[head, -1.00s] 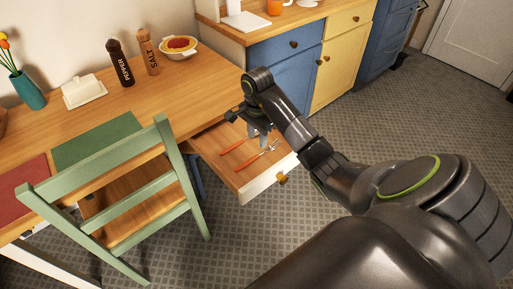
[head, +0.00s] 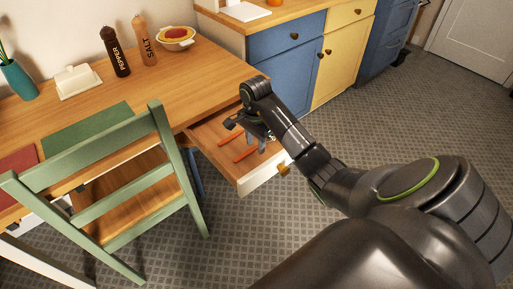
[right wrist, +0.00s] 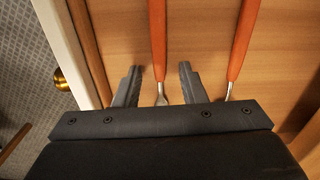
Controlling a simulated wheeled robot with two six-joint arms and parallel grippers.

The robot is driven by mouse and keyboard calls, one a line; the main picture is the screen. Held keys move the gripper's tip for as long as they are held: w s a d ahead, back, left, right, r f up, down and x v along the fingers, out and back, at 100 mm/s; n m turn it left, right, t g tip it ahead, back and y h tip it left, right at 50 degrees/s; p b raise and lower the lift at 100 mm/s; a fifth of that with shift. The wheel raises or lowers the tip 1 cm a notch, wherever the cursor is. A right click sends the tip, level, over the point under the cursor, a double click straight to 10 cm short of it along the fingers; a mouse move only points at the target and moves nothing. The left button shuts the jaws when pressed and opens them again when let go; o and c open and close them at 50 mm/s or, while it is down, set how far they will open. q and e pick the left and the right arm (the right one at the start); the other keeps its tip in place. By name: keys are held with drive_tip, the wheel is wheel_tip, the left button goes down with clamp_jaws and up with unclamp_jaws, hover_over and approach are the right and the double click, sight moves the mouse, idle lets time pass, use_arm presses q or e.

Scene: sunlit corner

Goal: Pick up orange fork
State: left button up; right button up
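Two orange-handled utensils lie in the open wooden drawer (head: 212,149). One orange handle (right wrist: 158,40), nearer the drawer front, runs between the fingers of my right gripper (right wrist: 160,80); it also shows in the head view (head: 245,155). The other orange handle (right wrist: 243,40) lies outside the fingers, to the right in the wrist view. Both metal ends are mostly hidden by the gripper, so I cannot tell now which is the fork. My right gripper is open, its fingers on either side of the nearer utensil, with gaps. My left gripper is out of view.
The drawer's pale front and brass knob (right wrist: 61,79) are close to the gripper. A green chair (head: 160,140) stands in front of the wooden table (head: 190,82). Pepper and salt mills and a bowl stand on the table. Floor to the right is clear.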

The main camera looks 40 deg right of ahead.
sight(256, 147)
clamp_jaws()
